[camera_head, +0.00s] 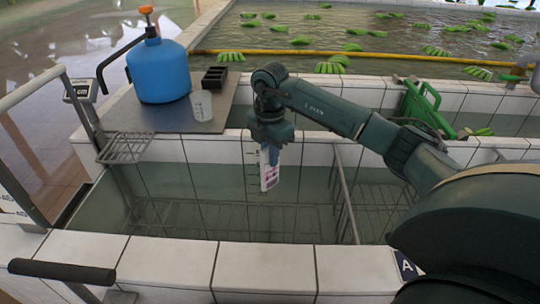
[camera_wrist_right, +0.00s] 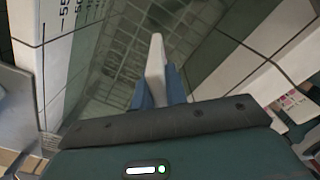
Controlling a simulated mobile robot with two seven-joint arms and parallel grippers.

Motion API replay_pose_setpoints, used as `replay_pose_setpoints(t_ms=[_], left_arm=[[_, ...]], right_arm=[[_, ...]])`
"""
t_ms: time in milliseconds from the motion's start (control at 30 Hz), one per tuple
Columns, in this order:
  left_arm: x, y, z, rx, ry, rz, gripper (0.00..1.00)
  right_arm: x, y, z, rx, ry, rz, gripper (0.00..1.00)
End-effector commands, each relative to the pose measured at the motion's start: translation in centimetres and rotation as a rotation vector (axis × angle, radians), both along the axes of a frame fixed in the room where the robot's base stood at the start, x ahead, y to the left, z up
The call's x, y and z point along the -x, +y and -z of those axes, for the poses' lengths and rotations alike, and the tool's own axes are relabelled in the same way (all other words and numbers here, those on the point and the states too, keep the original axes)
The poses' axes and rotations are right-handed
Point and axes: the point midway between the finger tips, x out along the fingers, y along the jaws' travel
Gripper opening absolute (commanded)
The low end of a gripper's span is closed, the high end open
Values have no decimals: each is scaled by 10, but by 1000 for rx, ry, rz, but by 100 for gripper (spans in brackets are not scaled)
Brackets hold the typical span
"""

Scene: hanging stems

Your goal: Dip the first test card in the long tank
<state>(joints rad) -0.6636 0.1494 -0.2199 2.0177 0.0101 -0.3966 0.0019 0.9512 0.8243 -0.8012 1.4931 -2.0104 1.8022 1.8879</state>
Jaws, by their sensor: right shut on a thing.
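The test card (camera_head: 269,173) is a white strip with pink marks. It hangs roughly upright from my right gripper (camera_head: 271,150), over the long tank (camera_head: 262,258). The right gripper points down and is shut on the card's upper end. In the right wrist view the card (camera_wrist_right: 156,68) shows edge-on between blue fingers. The tank has white tiled rims and greenish water with wire racks below. I cannot tell whether the card's lower end touches the water. My left gripper is not in view.
A blue sprayer (camera_head: 159,70), a clear beaker (camera_head: 202,105) and a black box (camera_head: 214,77) stand on a grey board at the back left. A wire shelf (camera_head: 124,147) hangs at the tank's left end. Green bananas float in the pool behind.

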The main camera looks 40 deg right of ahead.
Motion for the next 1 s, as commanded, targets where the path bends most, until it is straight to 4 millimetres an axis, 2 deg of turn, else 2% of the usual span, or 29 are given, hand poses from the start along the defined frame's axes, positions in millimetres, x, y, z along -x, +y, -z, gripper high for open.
replay_pose_setpoints(t_ms=[33,367,467,1000], left_arm=[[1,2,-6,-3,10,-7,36],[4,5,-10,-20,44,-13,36],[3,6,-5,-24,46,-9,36],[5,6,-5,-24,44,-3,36]], right_arm=[[0,0,-12,0,-1,0,0],[0,0,-50,0,-1,0,0],[-1,0,-59,-1,-4,0,0],[-1,0,-121,-1,-3,0,0]])
